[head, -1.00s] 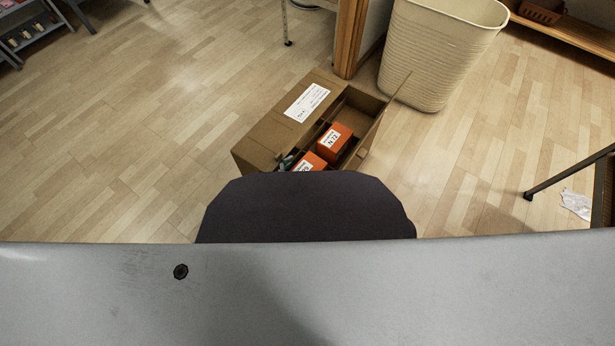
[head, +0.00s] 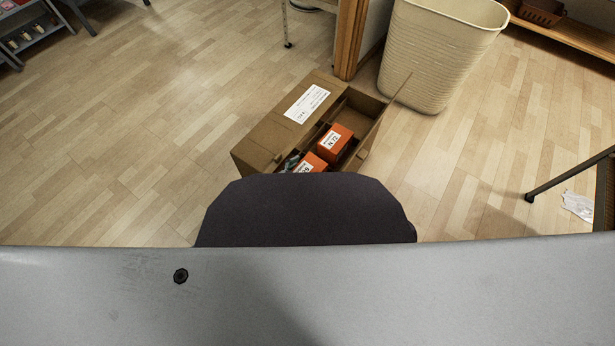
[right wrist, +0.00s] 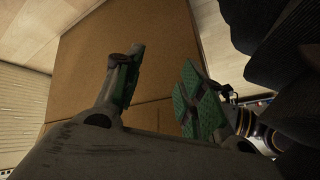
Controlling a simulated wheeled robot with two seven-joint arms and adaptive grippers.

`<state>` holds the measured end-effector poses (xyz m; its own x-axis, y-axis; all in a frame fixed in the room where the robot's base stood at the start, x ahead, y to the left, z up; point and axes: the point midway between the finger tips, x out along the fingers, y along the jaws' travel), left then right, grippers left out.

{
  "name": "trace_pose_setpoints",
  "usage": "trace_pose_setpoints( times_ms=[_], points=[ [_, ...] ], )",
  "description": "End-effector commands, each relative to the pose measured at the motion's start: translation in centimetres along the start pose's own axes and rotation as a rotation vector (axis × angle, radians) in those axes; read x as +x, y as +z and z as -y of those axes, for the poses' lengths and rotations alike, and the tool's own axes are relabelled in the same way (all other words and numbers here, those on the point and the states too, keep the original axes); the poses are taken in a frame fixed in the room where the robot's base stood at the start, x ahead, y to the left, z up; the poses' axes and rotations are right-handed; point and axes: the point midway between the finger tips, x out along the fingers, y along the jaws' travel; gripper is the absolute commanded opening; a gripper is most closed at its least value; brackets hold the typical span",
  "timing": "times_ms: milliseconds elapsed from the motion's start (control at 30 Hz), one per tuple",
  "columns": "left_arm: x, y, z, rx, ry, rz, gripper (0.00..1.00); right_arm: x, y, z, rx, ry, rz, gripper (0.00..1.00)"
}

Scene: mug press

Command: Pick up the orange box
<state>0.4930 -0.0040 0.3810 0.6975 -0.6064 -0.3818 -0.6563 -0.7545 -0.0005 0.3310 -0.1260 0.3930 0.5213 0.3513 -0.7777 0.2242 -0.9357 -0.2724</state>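Two orange boxes with white labels sit in an open cardboard carton (head: 275,137) on the floor in the head view. The rear orange box (head: 337,145) shows its top and front. The nearer orange box (head: 316,160) is partly hidden by my own dark body part.
A cream ribbed bin (head: 437,50) stands just behind the carton at the right, near a wooden post (head: 349,38). A raised carton flap (head: 390,108) is on the right side. The wooden floor at the left is clear.

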Motion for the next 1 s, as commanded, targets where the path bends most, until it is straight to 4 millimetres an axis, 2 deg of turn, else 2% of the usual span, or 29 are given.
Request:
trace_pose_setpoints(
  times_ms=[33, 300, 767, 1000],
  points=[
    [0.0, 0.1, 0.0, 0.0, 0.0, 0.001, 0.63, 0.0, 0.0, 0.0, 0.0, 0.0, 0.0, 0.4],
    [0.0, 0.1, 0.0, 0.0, 0.0, 0.002, 0.3, 0.0, 0.0, 0.0, 0.0, 0.0, 0.0, 0.4],
    [0.0, 0.1, 0.0, 0.0, 0.0, 0.003, 0.29, 0.0, -0.1, 0.1, 0.001, 0.0, 0.0, 0.4],
    [-0.4, -0.9, 0.0, 0.0, 0.001, 0.002, 0.28, -0.5, -0.2, 0.1, 0.001, 0.005, 0.006, 0.4]
  ],
)
